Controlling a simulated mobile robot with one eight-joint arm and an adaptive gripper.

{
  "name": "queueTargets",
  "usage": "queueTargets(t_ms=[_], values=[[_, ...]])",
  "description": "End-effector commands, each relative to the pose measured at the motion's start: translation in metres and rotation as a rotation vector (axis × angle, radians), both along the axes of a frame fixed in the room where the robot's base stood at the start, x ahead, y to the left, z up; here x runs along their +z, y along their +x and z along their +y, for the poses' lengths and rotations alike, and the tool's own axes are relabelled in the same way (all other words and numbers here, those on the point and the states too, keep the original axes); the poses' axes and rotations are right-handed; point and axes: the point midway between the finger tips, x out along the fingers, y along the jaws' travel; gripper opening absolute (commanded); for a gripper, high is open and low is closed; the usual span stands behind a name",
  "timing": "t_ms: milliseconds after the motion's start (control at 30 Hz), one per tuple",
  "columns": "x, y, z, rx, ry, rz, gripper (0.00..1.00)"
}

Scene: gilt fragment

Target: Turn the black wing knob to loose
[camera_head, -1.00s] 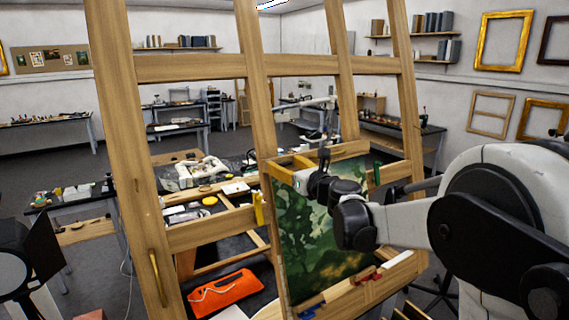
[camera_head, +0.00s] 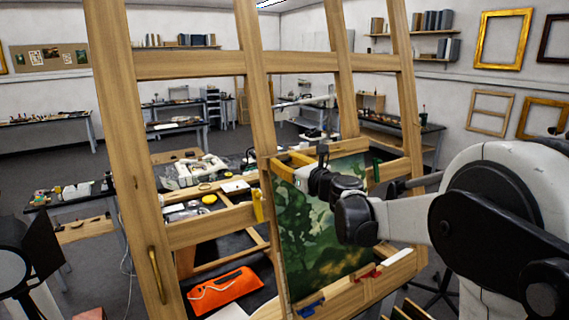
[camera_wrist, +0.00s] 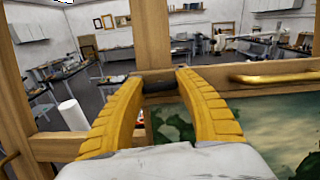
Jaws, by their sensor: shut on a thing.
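The black wing knob (camera_wrist: 158,84) is between the two yellow fingertips of my gripper (camera_wrist: 165,76) in the wrist view. The fingers close on it from both sides and hide its ends, so I cannot tell its turn angle. In the head view my gripper's yellow fingers (camera_head: 297,158) are at the top of the green painting (camera_head: 318,225), by the easel's middle upright. A small dark part (camera_head: 322,150) shows beside them, probably the knob. My wrist covers part of the painting.
The wooden easel (camera_head: 190,66) frames the space with posts and crossbars close to my arm. A brass handle (camera_wrist: 275,77) is at the right in the wrist view. An orange case (camera_head: 225,290) lies low behind the easel. Cluttered benches stand farther back.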

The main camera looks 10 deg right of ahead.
Motion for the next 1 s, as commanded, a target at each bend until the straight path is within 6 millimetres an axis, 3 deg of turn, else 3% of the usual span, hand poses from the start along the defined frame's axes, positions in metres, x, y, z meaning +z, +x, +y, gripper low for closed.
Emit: queueTargets(t_ms=[1000], values=[[0.0003,0.0003,0.0004,0.255,-0.840,-0.274,0.10]])
